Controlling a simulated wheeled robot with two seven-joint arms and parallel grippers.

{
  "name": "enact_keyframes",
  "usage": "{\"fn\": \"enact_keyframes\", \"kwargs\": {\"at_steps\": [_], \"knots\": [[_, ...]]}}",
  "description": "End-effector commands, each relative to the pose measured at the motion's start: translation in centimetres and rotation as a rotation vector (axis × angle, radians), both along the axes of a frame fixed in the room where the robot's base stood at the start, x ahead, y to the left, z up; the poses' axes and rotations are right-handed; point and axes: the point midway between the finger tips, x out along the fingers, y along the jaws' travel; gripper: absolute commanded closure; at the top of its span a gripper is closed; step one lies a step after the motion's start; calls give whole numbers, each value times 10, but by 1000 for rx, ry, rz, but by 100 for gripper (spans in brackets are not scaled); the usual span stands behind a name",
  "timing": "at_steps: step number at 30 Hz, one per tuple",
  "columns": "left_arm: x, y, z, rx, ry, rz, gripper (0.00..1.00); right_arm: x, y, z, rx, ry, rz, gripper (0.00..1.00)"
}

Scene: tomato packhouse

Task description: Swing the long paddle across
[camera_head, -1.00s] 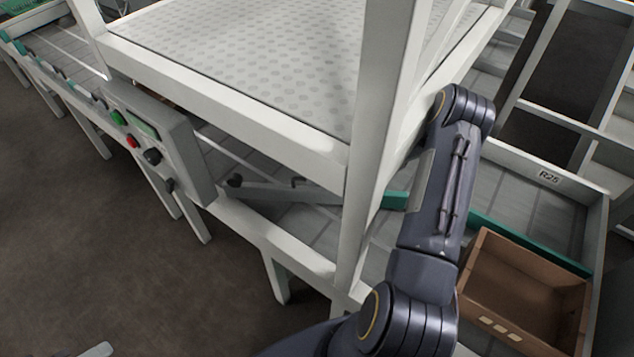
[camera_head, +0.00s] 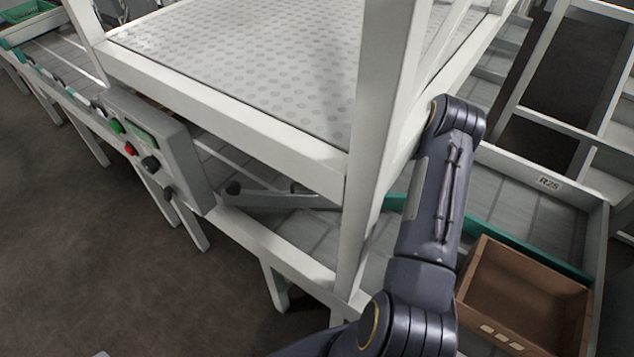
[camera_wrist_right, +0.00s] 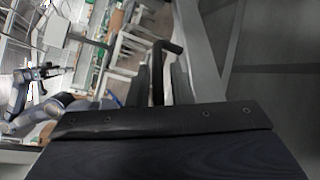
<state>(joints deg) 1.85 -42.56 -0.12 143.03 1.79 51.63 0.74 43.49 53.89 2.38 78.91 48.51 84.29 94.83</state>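A long thin grey bar (camera_head: 285,198) lies low under the machine's deck, with a dark round knob or pivot at its left end. A green strip (camera_head: 530,241) runs over the grey belt and passes behind my right arm; I cannot tell which is the long paddle or whether they join. My right arm rises in front of the belt, and its gripper is hidden in the head view. In the right wrist view a dark plate with screws fills the bottom, and a dark bent rod (camera_wrist_right: 158,75) stands beyond it. My left gripper is not in view.
A white frame post (camera_head: 380,130) and a perforated deck (camera_head: 240,60) stand close to my right arm. A control box (camera_head: 165,150) with green and red buttons is at left.

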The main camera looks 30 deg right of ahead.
Motion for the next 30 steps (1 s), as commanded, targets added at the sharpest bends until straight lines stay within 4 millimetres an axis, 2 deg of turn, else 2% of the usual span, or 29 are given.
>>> {"fn": "enact_keyframes", "kwargs": {"at_steps": [4,12,15,20,30], "knots": [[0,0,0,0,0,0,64,-2,-12,2,-1,0,-2,80],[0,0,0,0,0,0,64,-13,-57,12,-4,-1,-4,80],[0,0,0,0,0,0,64,-15,-67,14,-2,-1,-3,80],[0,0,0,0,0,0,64,-17,-75,16,-1,-1,-2,80],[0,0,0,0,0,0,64,-17,-75,16,-1,0,-2,80]]}}
